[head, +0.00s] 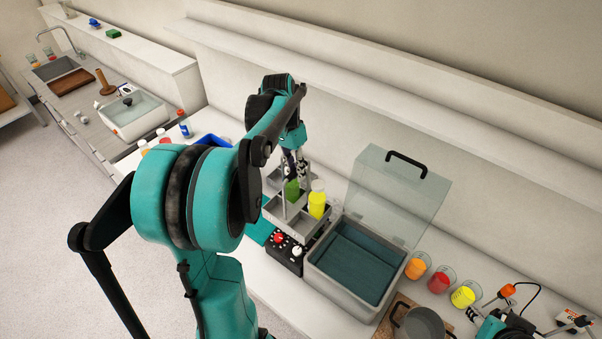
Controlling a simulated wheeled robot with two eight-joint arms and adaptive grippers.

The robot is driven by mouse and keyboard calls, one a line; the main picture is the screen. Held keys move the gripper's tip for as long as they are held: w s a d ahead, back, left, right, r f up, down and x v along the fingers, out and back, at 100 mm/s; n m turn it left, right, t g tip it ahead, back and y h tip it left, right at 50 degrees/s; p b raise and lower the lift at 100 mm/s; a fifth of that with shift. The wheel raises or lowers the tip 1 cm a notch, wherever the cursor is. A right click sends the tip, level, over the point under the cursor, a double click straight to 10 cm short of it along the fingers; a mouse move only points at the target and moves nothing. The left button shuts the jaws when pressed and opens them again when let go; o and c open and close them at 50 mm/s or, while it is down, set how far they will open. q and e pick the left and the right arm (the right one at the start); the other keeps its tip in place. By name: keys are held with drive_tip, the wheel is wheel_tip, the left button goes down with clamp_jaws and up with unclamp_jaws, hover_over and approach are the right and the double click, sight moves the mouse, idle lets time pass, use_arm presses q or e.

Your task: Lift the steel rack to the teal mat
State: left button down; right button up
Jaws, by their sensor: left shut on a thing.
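The steel rack (270,207) is a grey compartment carrier with a tall upright handle. It holds a yellow bottle (317,204) and a green item (292,190). My left gripper (296,168) comes down from above and is shut on the rack's handle; the fingertips are small and partly hidden. I cannot tell whether the rack hangs clear or rests on something. The teal mat (258,232) shows only in part on the counter, just below and left of the rack, partly behind my left arm. Part of my right arm shows at the bottom right; its gripper is not clear.
A black tray (285,257) with red and white tops is just below the rack. A grey bin (318,268) with a raised clear lid (395,190) stands right of it. Orange, red and yellow beakers (439,281) and a pot (421,326) are farther right. A blue tray (212,140) is behind.

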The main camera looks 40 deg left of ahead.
use_arm(q)
drive_tip(key=a, duration=0.9)
idle(0.4)
drive_tip(key=shift+w, duration=0.1)
